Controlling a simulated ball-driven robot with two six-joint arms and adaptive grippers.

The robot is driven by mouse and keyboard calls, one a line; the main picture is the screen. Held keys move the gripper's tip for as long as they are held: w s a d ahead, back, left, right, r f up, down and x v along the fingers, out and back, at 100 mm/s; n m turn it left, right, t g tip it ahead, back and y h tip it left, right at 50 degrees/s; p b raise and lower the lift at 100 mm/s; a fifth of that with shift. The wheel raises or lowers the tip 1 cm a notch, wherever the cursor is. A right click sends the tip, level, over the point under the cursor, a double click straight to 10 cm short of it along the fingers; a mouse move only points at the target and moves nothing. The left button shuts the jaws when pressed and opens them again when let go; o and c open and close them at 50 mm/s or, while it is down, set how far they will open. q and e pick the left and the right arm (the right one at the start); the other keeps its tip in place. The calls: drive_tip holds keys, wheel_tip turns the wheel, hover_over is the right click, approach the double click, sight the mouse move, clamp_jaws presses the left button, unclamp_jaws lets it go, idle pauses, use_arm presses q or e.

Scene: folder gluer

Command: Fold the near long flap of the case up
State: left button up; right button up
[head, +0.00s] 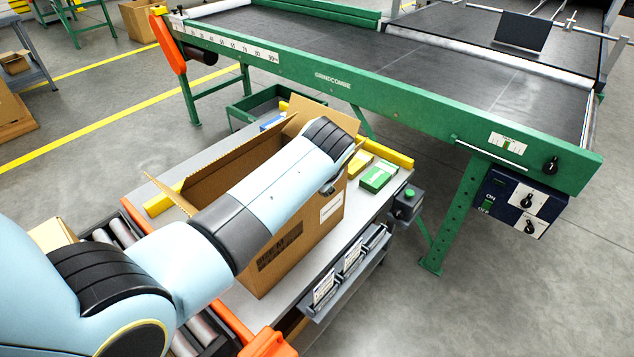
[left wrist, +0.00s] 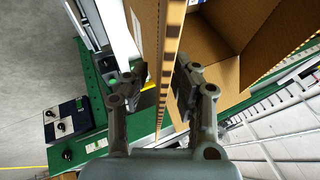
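The brown open case (head: 322,222) stands on a grey bench (head: 372,200) in the head view. Its far long side (head: 225,155) and the flaps at its two ends, right (head: 300,116) and left (head: 172,192), show above the opening. My left arm crosses over the case and hides much of its near upper edge, so I cannot tell there how the near long flap lies. In the left wrist view my left gripper (left wrist: 157,85) is open, its fingers on either side of a cardboard panel seen edge-on (left wrist: 168,70). A gap shows left of the panel. My right gripper is out of view.
A green-framed conveyor (head: 400,105) runs behind the bench. Yellow rails (head: 388,155), a green carton (head: 379,176) and a button box (head: 407,203) sit right of the case. A roller track (head: 120,232) lies to its left. Card holders (head: 350,258) line the bench front.

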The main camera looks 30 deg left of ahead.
use_arm(q)
drive_tip(key=v, duration=0.6)
drive_tip(key=shift+s+d+r, duration=0.15)
drive_tip(key=shift+s+r, duration=0.05)
drive_tip(key=shift+r, duration=0.15)
